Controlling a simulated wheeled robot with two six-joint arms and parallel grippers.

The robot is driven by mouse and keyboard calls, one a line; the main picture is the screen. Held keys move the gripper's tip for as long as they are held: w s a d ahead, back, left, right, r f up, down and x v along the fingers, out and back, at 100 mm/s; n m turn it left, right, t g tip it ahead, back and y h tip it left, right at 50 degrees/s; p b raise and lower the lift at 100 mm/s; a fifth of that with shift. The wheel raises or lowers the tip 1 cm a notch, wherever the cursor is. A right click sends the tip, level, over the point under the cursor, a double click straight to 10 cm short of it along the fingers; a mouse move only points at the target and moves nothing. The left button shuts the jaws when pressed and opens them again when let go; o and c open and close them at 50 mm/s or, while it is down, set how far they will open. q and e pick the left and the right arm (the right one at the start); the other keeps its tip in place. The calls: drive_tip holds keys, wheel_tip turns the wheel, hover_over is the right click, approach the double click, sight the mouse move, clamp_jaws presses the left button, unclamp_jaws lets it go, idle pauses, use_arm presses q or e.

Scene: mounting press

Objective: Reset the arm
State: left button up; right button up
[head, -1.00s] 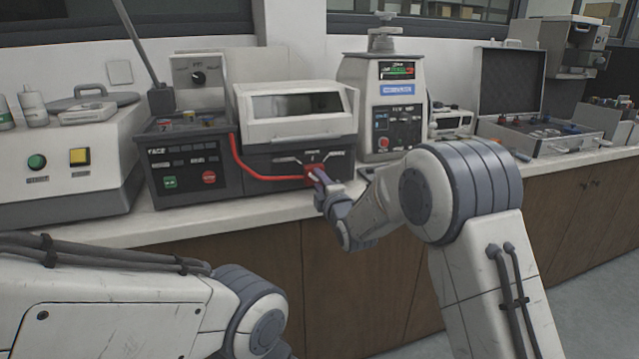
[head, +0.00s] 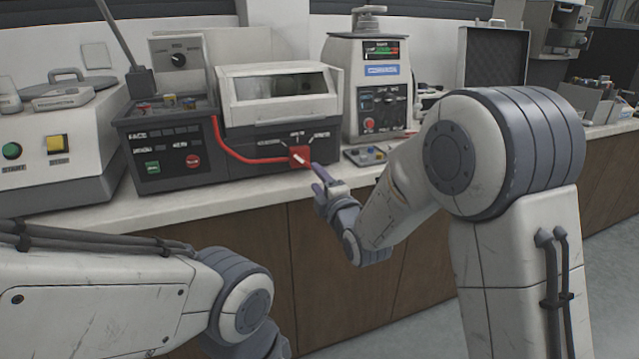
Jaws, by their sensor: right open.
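My right gripper (head: 318,176) is open and empty. It is just in front of and slightly below the red square switch (head: 299,156) on the dark front of the machine with the clear-windowed cover (head: 281,92). A small gap shows between the fingers and the switch. A red line runs from the switch leftward along the machine's front. My right arm (head: 420,175) comes in from the right. My left arm (head: 110,290) lies low at the left, and its gripper is out of the picture.
A control panel (head: 165,150) with green and red buttons adjoins the machine on the left. A white unit (head: 45,165) stands at the far left, a tall mounting press (head: 372,80) at right behind. An open case (head: 495,60) is farther right. The counter's front edge (head: 250,197) is clear.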

drive_tip(key=shift+s+d, duration=0.2)
drive_tip(key=shift+s, duration=0.35)
drive_tip(key=s+a+f+m+g, duration=0.1)
drive_tip(key=s+f+m+g, duration=0.2)
drive_tip(key=s, duration=0.3)
drive_tip(key=s+a+f+m+g+h, duration=0.1)
drive_tip(key=s+a+f+m+g, duration=0.15)
drive_tip(key=s, duration=0.35)
drive_tip(key=s+a+f+m+g, duration=0.1)
drive_tip(key=s+f+m+g, duration=0.25)
drive_tip(key=s, duration=0.25)
drive_tip(key=s+d+f+m+g+h, duration=0.1)
drive_tip(key=s+d+m+g+h, duration=0.2)
drive_tip(key=s, duration=0.8)
drive_tip(key=s+d+m+g+h, duration=0.1)
drive_tip(key=s+d+m+g, duration=0.3)
drive_tip(key=s, duration=0.7)
wheel_tip(320, 180, up, 22)
drive_tip(key=n+g+p, duration=0.1)
drive_tip(key=p, duration=2.2)
drive_tip(key=shift+w+a+n, duration=0.3)
drive_tip(key=shift+w+a, duration=0.05)
drive_tip(key=shift+a, duration=0.1)
drive_tip(key=shift+r, duration=0.1)
